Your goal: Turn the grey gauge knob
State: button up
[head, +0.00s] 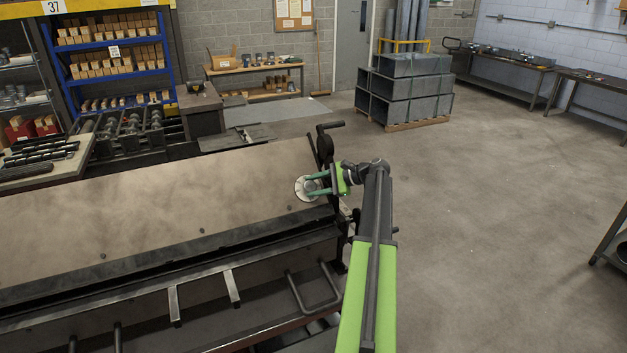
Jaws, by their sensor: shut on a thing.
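The grey gauge knob (312,185) stands out from a round pale dial (301,189) at the right end of the large machine's (170,205) sloping tan plate. My gripper (314,185) reaches in from the right with its green fingers on either side of the knob. The fingers are shut on it. The fingers hide part of the knob and dial, and the knob's markings are too small to read.
Dark lever handles (326,145) rise from the machine's right end, close behind my gripper. A U-shaped bar handle (313,290) sits on the front. Stacked grey ducts (405,92) stand on a pallet at the back. The floor (490,220) to the right is clear.

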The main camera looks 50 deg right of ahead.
jog(key=n+g+p, duration=0.1)
jog(key=p, duration=0.1)
jog(key=r+n+g+p, duration=0.1)
jog(key=n+g+p, duration=0.1)
jog(key=shift+w+d+n, duration=0.1)
jog(key=shift+w+n, duration=0.1)
jog(key=shift+n, duration=0.1)
jog(key=n+g+p, duration=0.2)
jog(key=n+p, duration=0.1)
jog(key=shift+w+g+p, duration=0.1)
jog(key=shift+g+p, duration=0.2)
jog(key=n+g+h+p, duration=0.1)
jog(key=n+g+p, duration=0.1)
jog(key=shift+a+n+p, duration=0.2)
jog(key=shift+n+p, duration=0.15)
jog(key=shift+n, duration=0.05)
jog(key=shift+w+f+n+g+h+p, duration=0.1)
jog(key=shift+n+g+h+p, duration=0.6)
jog(key=shift+n, duration=0.1)
jog(key=o, duration=1.3)
jog(key=shift+o, duration=0.2)
